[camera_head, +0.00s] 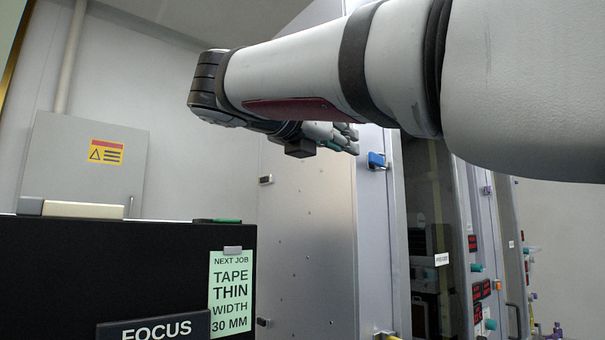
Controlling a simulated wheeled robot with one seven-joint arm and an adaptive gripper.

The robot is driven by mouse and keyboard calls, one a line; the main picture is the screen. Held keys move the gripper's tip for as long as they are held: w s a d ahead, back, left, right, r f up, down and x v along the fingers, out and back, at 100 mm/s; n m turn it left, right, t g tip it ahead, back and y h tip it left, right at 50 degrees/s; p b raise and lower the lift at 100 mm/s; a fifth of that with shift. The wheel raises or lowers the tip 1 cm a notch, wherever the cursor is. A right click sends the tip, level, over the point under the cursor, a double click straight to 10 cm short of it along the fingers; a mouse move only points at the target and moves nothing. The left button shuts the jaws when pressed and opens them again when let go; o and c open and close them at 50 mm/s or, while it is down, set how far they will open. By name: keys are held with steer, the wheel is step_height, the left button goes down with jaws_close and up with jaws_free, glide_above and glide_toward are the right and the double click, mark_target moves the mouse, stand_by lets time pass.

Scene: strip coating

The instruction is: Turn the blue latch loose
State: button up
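The blue latch (376,160) is a small blue piece on the edge of the tall grey cabinet (310,225), right of the picture's middle. My gripper (350,140) is just left of the latch in the picture, pointing right towards it. A narrow gap shows between the fingertips and the latch in this view; the true depth between them is unclear. My forearm covers the area above. The fingers are small and seen from the side, so their opening does not show clearly.
A dark panel (60,265) with a green job note (231,292) fills the lower left. A glass-fronted machine (430,240) with red displays stands to the right of the cabinet edge. A wall box (85,170) with a warning label is behind at left.

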mark_target(370, 156)
steer(key=x, duration=1)
steer(key=shift+w+d+f+p, duration=0.1)
steer(key=shift+w+d+p, duration=0.1)
steer(key=shift+d+p, duration=0.1)
steer(key=shift+c, duration=0.3)
jaws_close()
